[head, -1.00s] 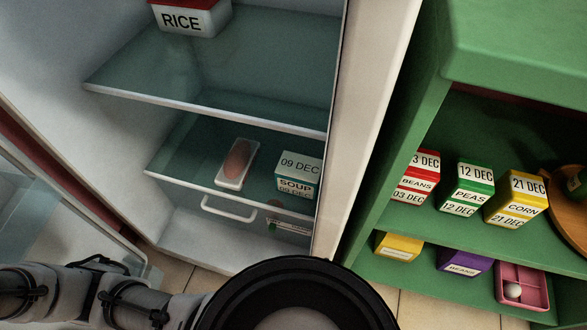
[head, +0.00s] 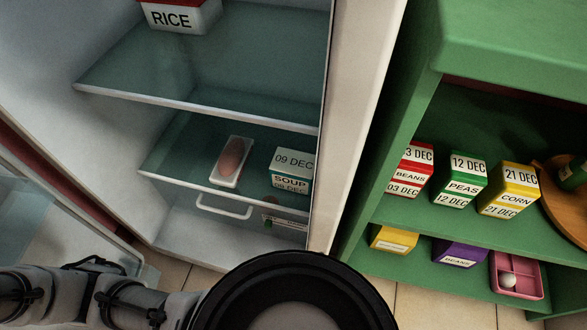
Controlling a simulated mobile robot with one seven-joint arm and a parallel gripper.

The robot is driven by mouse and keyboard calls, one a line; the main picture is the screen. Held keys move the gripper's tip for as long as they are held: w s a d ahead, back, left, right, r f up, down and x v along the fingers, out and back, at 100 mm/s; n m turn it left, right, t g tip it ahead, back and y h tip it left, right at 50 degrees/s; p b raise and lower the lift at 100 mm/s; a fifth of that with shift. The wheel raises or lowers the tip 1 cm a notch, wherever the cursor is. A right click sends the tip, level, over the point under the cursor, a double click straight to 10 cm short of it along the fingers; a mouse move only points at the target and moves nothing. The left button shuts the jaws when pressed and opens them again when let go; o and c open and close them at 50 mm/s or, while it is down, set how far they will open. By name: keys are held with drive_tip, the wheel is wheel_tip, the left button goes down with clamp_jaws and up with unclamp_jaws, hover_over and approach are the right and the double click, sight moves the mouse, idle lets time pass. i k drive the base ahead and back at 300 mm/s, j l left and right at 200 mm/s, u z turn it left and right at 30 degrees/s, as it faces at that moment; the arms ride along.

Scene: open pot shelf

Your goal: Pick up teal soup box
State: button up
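The teal soup box (head: 291,169) has a white top marked 09 DEC and a SOUP label on its front. It stands upright on the lower glass shelf (head: 190,178) of the open fridge, close to the fridge's right wall. A white tray (head: 231,162) with a pinkish oval item lies to its left on the same shelf. My arm (head: 130,300) shows at the bottom left. My gripper is not in view, so its state is hidden.
A white box marked RICE (head: 180,15) stands on the upper glass shelf (head: 205,103). The fridge door (head: 50,225) is open at the left. A green shelf (head: 480,235) at the right holds beans (head: 408,172), peas (head: 460,180) and corn (head: 508,192) boxes.

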sight(291, 171)
drive_tip(key=k+u, duration=0.3)
drive_tip(key=k, duration=0.2)
drive_tip(key=k+u, duration=0.4)
drive_tip(key=k+j+u, duration=0.15)
drive_tip(key=k+u, duration=0.3)
